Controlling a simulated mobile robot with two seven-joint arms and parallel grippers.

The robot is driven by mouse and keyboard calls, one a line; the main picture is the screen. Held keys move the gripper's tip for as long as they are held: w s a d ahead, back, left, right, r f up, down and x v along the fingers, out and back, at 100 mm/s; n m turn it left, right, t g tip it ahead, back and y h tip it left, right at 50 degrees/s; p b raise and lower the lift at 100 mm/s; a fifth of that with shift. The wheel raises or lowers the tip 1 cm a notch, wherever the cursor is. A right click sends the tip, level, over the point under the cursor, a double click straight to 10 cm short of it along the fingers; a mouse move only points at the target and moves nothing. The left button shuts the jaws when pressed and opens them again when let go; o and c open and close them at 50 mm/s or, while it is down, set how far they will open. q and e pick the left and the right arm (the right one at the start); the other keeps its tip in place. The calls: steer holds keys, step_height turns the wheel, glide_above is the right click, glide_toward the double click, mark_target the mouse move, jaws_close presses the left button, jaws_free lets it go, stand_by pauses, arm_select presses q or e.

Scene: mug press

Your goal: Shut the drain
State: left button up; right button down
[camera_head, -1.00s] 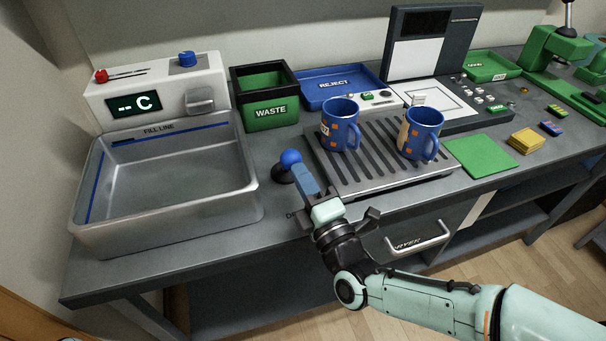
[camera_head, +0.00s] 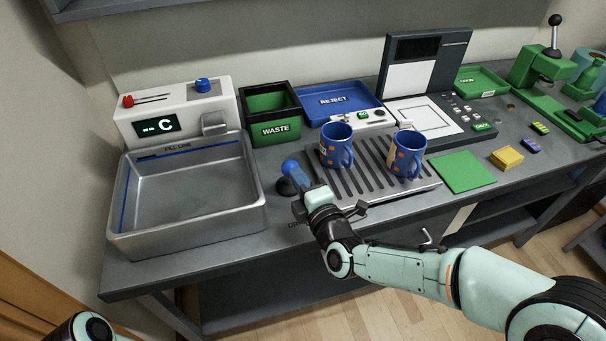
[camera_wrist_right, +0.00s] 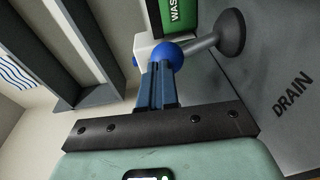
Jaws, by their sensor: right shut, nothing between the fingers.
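The drain lever has a blue ball knob (camera_head: 289,166) on a grey stem with a dark round base, just right of the metal basin (camera_head: 258,208). The wrist view shows the blue knob (camera_wrist_right: 169,53), the stem and the base, with the word DRAIN printed on the bench beside it. My right gripper (camera_head: 297,174) is shut and empty. Its blue fingertips (camera_wrist_right: 157,72) are at the knob, overlapping it in view; I cannot tell whether they touch. The basin looks empty. My left gripper is out of view.
Two blue mugs (camera_head: 337,146) (camera_head: 407,157) stand on the slatted rack (camera_head: 376,192) right of my right gripper. A green WASTE bin (camera_head: 275,130) and blue REJECT tray (camera_head: 340,92) are behind. A control box (camera_head: 180,112) stands behind the basin.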

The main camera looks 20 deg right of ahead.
mark_target(294, 164)
steer(key=w+r+g+p, duration=0.1)
steer(key=w+g+p, duration=0.1)
steer(key=p, duration=0.3)
steer(key=w+r+g+p, duration=0.2)
steer(key=p, duration=0.4)
steer(key=shift+w+a+r+m, duration=0.1)
steer(key=shift+w+r+m, duration=0.05)
steer(key=shift+m, duration=0.15)
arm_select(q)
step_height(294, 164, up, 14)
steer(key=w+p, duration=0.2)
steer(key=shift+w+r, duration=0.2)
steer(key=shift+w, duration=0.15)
arm_select(e)
steer(key=w+f, duration=0.1)
steer(key=w, duration=0.6)
steer(key=shift+w, duration=0.15)
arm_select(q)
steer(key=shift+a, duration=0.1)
arm_select(e)
steer(key=shift+a, duration=0.1)
steer(key=shift+w, duration=0.1)
